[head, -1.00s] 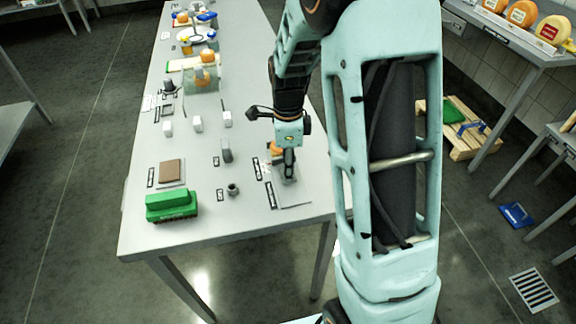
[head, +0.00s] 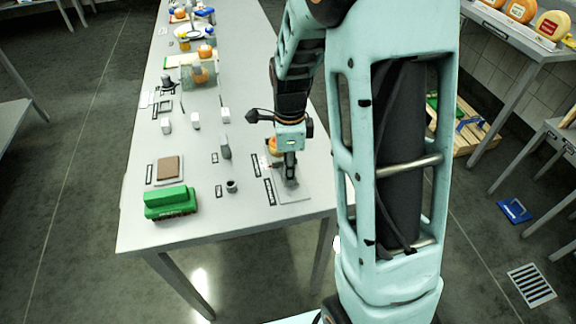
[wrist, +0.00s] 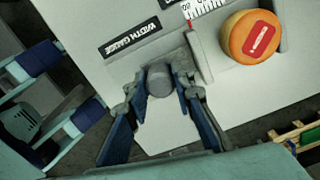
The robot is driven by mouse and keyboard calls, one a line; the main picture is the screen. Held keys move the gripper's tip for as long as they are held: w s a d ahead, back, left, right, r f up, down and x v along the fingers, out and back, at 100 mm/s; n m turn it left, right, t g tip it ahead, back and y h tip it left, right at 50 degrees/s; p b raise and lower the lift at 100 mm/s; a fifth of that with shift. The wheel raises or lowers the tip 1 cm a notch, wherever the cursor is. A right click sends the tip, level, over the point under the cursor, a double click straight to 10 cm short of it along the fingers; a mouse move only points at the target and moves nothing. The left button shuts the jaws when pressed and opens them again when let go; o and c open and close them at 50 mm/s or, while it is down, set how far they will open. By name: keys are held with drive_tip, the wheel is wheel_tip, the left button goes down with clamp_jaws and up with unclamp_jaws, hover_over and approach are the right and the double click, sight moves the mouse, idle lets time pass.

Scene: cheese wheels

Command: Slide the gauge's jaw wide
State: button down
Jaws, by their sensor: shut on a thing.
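The width gauge (wrist: 201,58) is a light grey fixture with a marked scale (wrist: 205,6), beside a "WIDTH GAUGE" label (wrist: 130,38). A grey cylindrical knob (wrist: 160,78) stands at the jaw's side. My gripper (wrist: 163,92) is shut on this knob, with one finger on each side of it. An orange cheese wheel (wrist: 249,37) with a red label lies right of the jaw. In the head view, my gripper (head: 290,178) is low over the gauge at the table's near right part; the fingers hide much of the gauge.
A green block-like object (head: 170,203), a brown square pad (head: 168,169) and small grey pieces stand left on the table (head: 215,236). The table's right edge is close to my gripper. A wooden pallet (head: 470,135) lies on the floor at right.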

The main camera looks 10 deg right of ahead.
drive_tip(key=shift+s, duration=0.2)
drive_tip(key=c, duration=1.7)
unclamp_jaws()
drive_tip(key=shift+s, duration=0.1)
drive_tip(key=shift+o, duration=0.2)
drive_tip(key=shift+r, duration=0.1)
drive_tip(key=shift+r, duration=0.25)
wheel_tip(320, 180, up, 11)
drive_tip(key=shift+r, duration=0.15)
